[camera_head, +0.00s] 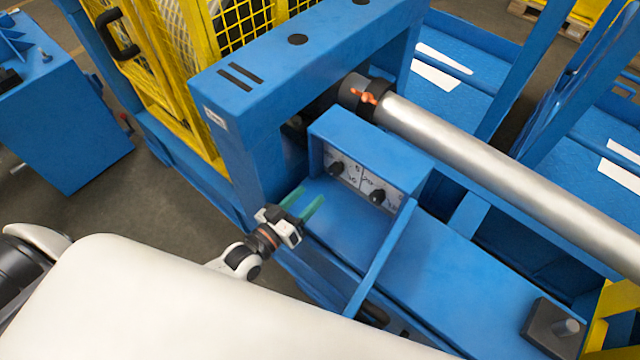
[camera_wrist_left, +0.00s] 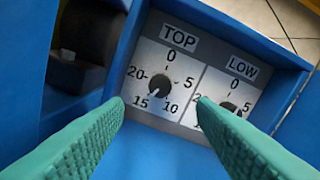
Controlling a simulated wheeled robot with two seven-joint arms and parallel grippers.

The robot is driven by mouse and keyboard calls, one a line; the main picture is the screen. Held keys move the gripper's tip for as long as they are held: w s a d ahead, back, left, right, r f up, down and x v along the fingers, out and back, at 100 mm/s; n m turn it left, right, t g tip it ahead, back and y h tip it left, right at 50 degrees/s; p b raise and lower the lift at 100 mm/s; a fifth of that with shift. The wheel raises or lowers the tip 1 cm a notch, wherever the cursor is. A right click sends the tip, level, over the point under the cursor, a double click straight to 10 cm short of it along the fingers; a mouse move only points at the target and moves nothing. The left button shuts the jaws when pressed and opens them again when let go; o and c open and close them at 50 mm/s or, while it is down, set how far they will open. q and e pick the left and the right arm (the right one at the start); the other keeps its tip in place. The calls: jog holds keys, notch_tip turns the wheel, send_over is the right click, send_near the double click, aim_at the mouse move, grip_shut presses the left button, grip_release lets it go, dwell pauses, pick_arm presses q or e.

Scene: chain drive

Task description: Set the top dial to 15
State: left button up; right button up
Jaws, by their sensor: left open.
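The top dial (camera_wrist_left: 158,85) is a small black knob under the label TOP, ringed by 0, 5, 10, 15 and 20. A light mark on it seems to point lower left, towards 15, but it is small. In the head view the top dial (camera_head: 336,168) is the left knob on the blue box's panel. My left gripper (camera_head: 307,201) has green fingers, open and empty, in front of the panel and apart from the dial. In the left wrist view its fingertips (camera_wrist_left: 161,101) lie on either side of the top dial's lower part. My right gripper is out of view.
The low dial (camera_wrist_left: 228,107) sits right of the top one, partly hidden by a green finger. The blue housing (camera_head: 365,150) has side walls around the panel. A steel roller (camera_head: 500,165) runs behind it. A yellow mesh guard (camera_head: 165,80) stands at the left.

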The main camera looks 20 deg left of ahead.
pick_arm(q)
jog(key=shift+v, duration=1.5)
